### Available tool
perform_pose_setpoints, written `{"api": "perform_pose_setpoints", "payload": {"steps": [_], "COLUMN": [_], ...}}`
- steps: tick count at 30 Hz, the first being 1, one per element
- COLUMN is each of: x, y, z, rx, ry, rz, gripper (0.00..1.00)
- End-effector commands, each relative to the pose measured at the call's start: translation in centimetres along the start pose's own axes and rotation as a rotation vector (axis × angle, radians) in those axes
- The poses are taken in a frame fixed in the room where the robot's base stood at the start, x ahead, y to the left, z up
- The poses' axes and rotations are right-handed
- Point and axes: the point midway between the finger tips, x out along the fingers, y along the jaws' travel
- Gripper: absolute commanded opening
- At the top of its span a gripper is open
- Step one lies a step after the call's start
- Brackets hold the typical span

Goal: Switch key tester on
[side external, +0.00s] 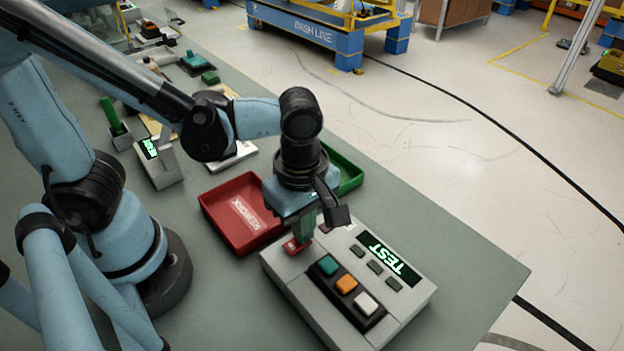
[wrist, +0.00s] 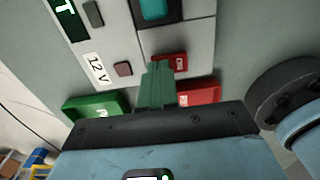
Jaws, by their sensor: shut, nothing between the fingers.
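The key tester (side external: 305,295) is a grey box on the bench in the side external view. Its lit green display (side external: 389,258) reads TEST. Its red switch (side external: 291,247) sits at the corner nearest the red tray, and also shows in the wrist view (wrist: 181,62), partly covered by my fingers. My gripper (side external: 302,238) points down over the switch with its green fingers shut and empty. The fingertips (wrist: 160,66) overlap the switch in the wrist view; I cannot tell whether they touch it. Teal (side external: 328,265), orange (side external: 346,284) and white (side external: 366,304) buttons stand in a row.
A red REWORK tray (side external: 228,222) lies beside the tester, and a green tray (side external: 351,172) is behind my gripper. A small grey device (side external: 158,170) stands farther left. The bench to the tester's right is clear up to its edge.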

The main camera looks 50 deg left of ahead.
Motion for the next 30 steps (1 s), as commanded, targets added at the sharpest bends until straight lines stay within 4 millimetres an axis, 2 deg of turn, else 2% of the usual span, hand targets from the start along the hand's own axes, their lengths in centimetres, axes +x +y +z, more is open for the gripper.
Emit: {"api": "perform_pose_setpoints", "payload": {"steps": [21, 30], "x": [0.4, 0.1], "y": [0.1, -0.9], "z": [0.0, 0.0], "rx": [0.000, 0.001], "ry": [-0.001, 0.000], "rz": [0.001, -0.001], "gripper": [0.00, 0.00]}}
